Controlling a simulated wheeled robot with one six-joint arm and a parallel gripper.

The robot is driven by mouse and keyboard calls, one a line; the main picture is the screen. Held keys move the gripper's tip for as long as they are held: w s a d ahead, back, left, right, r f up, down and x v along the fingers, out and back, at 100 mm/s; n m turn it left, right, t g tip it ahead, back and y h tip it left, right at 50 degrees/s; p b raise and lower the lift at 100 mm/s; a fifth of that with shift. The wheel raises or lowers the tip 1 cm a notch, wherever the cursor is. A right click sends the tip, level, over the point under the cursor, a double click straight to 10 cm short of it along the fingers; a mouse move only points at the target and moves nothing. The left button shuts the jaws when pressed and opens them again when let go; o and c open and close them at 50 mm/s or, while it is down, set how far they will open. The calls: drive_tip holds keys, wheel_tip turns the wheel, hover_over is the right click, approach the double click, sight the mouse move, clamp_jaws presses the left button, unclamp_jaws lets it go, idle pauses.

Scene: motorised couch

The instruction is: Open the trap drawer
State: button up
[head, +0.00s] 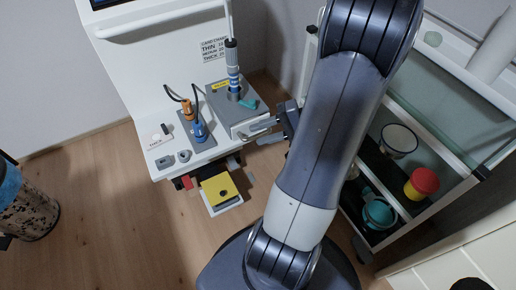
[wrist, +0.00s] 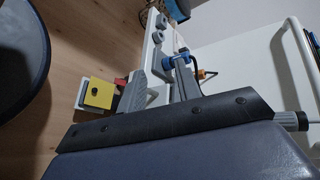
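No drawer is labelled as the trap drawer in either view. A yellow block (head: 220,190) with a dark round spot sits on a pale plate (head: 227,207) that juts out low from the white cart (head: 165,70). I cannot tell whether this is the drawer. The yellow block also shows at the left in the wrist view (wrist: 99,92). My gripper (head: 252,133) is beside the right edge of the cart's top, near the grey box (head: 232,106), above and right of the yellow block.
The cart top holds orange (head: 187,108) and blue (head: 200,131) plugs with cables, and a probe (head: 233,70) upright in the grey box. A glass-topped shelf unit (head: 440,130) with cups stands right. A speckled container (head: 30,205) is at left.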

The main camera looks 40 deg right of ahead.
sight(258, 134)
drive_tip(key=s+d+f+m+t+h+b, duration=0.1)
drive_tip(key=s+d+f+m+t+b, duration=0.15)
drive_tip(key=d+f+t+b, duration=0.5)
drive_tip(key=shift+g+h, duration=0.4)
drive_tip(key=shift+g, duration=0.55)
drive_tip(key=x, duration=0.6)
drive_tip(key=d+x, duration=0.1)
drive_tip(key=x, duration=0.3)
drive_tip(key=shift+w, duration=0.3)
clamp_jaws()
